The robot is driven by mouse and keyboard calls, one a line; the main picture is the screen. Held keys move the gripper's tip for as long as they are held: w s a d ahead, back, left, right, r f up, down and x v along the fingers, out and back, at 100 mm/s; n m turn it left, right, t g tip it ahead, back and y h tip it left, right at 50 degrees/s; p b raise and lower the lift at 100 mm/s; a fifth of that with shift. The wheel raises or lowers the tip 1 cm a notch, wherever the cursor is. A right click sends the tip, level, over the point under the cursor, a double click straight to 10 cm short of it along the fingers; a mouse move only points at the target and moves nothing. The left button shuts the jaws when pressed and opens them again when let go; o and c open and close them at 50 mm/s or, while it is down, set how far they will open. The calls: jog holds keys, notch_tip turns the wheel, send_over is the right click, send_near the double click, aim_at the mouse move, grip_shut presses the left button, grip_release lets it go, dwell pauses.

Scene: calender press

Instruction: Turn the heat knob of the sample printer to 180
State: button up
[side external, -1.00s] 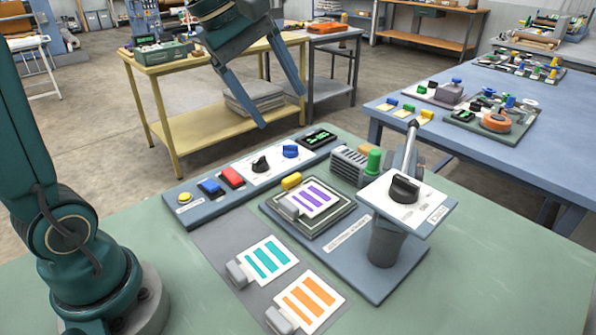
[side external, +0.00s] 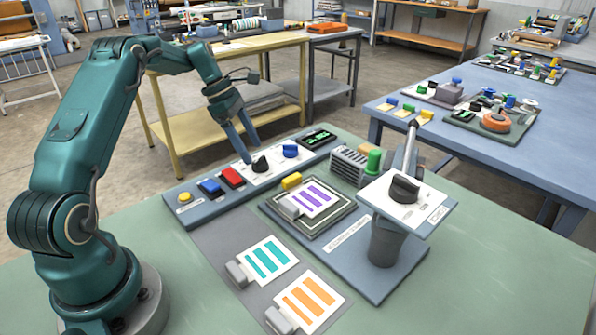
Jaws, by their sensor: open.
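The sample printer's control strip (side external: 205,208) lies along the back of the green table. It carries a black knob (side external: 260,165) and a blue knob (side external: 290,150) on a white plate. Another black knob (side external: 404,189) sits on a tilted white panel at the right. The knob labels are too small to read, so I cannot tell which one is heat. My gripper (side external: 252,153) is open, pointing down, with its fingertips just above and behind the left black knob. I cannot tell whether they touch it.
A yellow button (side external: 185,198), a blue button (side external: 210,186) and a red button (side external: 232,176) stand left of the knobs. A press plate (side external: 338,226) with a purple-striped card (side external: 314,197) lies in front. Teal-striped (side external: 266,260) and orange-striped (side external: 306,300) cards lie nearer.

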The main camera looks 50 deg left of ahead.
aim_at(260, 164)
jog(key=shift+x, duration=1.7)
jog(key=shift+c, duration=0.2)
grip_shut()
jog(key=shift+w+m+g+h, duration=0.15)
jog(key=shift+m+g+h, duration=0.25)
jog(key=shift+m, duration=1.2)
jog(key=shift+o, duration=0.2)
grip_release()
